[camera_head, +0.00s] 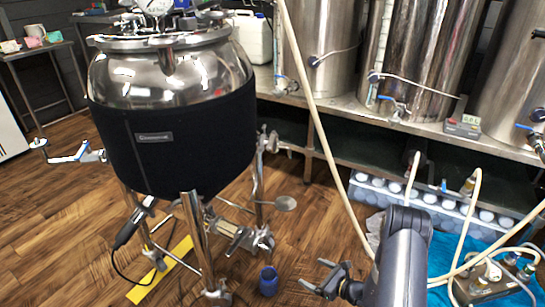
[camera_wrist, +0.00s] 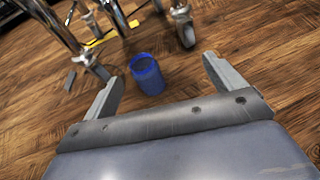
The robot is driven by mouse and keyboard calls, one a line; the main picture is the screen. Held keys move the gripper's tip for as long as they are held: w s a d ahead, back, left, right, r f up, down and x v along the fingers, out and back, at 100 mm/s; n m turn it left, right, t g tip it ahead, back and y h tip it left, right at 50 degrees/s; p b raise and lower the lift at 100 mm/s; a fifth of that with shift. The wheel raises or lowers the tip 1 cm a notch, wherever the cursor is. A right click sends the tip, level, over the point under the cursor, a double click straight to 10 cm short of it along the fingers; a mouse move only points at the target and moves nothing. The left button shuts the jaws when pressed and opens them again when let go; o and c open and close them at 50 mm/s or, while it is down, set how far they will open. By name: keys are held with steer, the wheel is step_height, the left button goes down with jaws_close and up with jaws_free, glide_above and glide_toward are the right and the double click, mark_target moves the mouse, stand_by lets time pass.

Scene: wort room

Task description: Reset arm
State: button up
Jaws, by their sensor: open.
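My gripper (camera_head: 326,281) is at the bottom of the head view, to the right of the blue cup, with my arm coming in from the lower right. In the wrist view my gripper (camera_wrist: 168,90) is open, its two fingers wide apart with nothing between them that they touch. A blue cup (camera_head: 268,281) stands upright on the wooden floor near the kettle's legs. It also shows in the wrist view (camera_wrist: 147,76), beyond and between the fingers, apart from both.
A steel kettle (camera_head: 180,140) in a black jacket stands on metal legs at left. A yellow strip (camera_head: 160,272) lies beneath it. Steel tanks (camera_head: 420,60) stand on a bench behind. A pale hose (camera_head: 320,130) hangs down near my arm. Crated bottles (camera_head: 430,205) sit below the bench.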

step_height(320, 180, up, 20)
steer(key=m+t+h+p, duration=0.2)
steer(key=shift+w+d+r, duration=0.15)
steer(key=shift+w+d, duration=0.25)
steer(key=shift+d, duration=0.05)
stand_by(0.3)
